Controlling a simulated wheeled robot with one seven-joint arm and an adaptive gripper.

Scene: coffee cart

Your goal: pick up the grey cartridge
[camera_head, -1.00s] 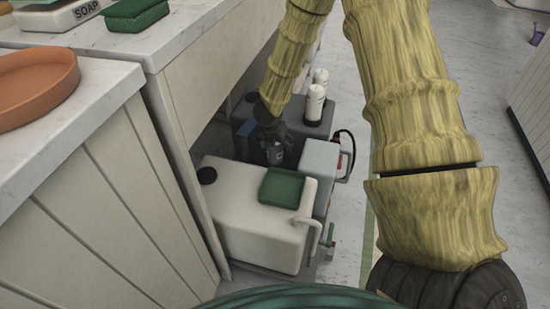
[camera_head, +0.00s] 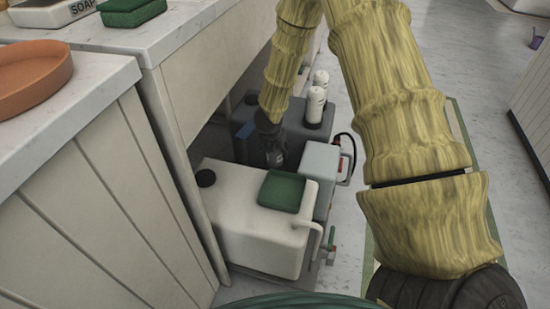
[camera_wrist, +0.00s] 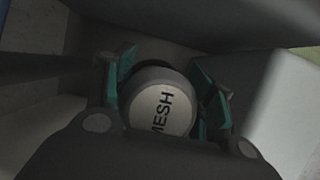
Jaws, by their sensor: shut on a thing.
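The grey cartridge (camera_wrist: 160,99) shows in the wrist view as a round, pale end cap marked "MESH". My gripper (camera_wrist: 165,85) has its green-padded fingers on both sides of it and is shut on it. In the head view my gripper (camera_head: 272,140) reaches down among the tanks under the counter. The cartridge's body (camera_head: 274,158) shows there only as a small dark grey piece below the gripper. Its lower end is hidden, and I cannot tell whether it touches what is below.
A white tank (camera_head: 250,225) with a green sponge (camera_head: 282,189) on top stands in front. A light grey box (camera_head: 320,165) is close on the right. A dark grey tank (camera_head: 300,130) with two white cylinders (camera_head: 314,103) stands behind. The counter (camera_head: 150,40) overhangs on the left; open floor lies right.

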